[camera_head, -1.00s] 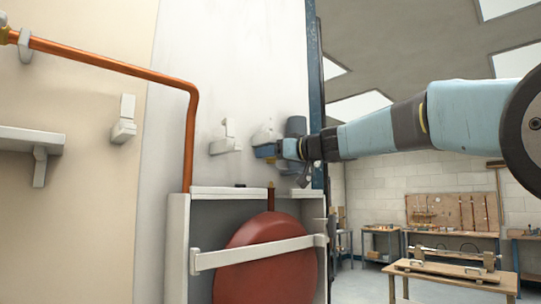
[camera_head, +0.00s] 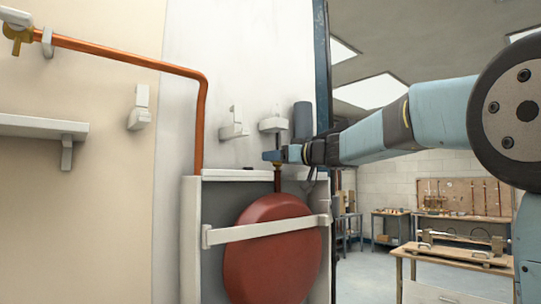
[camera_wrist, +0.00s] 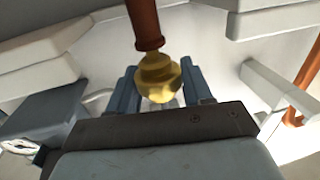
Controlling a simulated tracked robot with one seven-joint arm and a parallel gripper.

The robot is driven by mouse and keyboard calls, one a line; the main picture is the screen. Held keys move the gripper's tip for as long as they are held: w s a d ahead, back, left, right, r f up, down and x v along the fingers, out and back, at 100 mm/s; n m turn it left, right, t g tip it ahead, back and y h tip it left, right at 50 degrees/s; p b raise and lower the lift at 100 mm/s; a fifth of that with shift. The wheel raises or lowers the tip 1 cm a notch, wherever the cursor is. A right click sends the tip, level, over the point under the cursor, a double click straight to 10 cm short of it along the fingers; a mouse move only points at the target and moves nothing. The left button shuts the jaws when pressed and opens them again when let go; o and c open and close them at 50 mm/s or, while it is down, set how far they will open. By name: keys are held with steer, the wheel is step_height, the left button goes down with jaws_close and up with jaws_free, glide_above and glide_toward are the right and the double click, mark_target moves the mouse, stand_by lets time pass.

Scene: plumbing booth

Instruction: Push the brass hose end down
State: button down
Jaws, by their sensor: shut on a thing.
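The brass hose end (camera_wrist: 160,78) is between my gripper's blue fingers in the wrist view, touching the end of a reddish-brown pipe (camera_wrist: 145,25). In the head view a small brass part (camera_head: 278,168) shows just under my gripper (camera_head: 270,156), directly above the short pipe (camera_head: 277,185) on top of the red tank (camera_head: 272,250). My gripper is shut on the hose end. I cannot tell how far the brass sits on the pipe.
A white frame (camera_head: 192,240) with a cross bar (camera_head: 265,231) surrounds the tank. White wall brackets (camera_head: 234,122) and a grey cylinder (camera_head: 303,120) are close to my gripper. A copper pipe (camera_head: 201,125) runs up the wall at left. A workbench (camera_head: 460,262) stands at right.

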steer(key=shift+w+d+f, duration=0.1)
steer(key=shift+f, duration=0.25)
steer(key=c, duration=0.8)
jaws_free()
steer(key=shift+o, duration=1.3)
steer(key=shift+r, duration=0.1)
steer(key=v, duration=1.3)
steer(key=shift+s+d, duration=0.25)
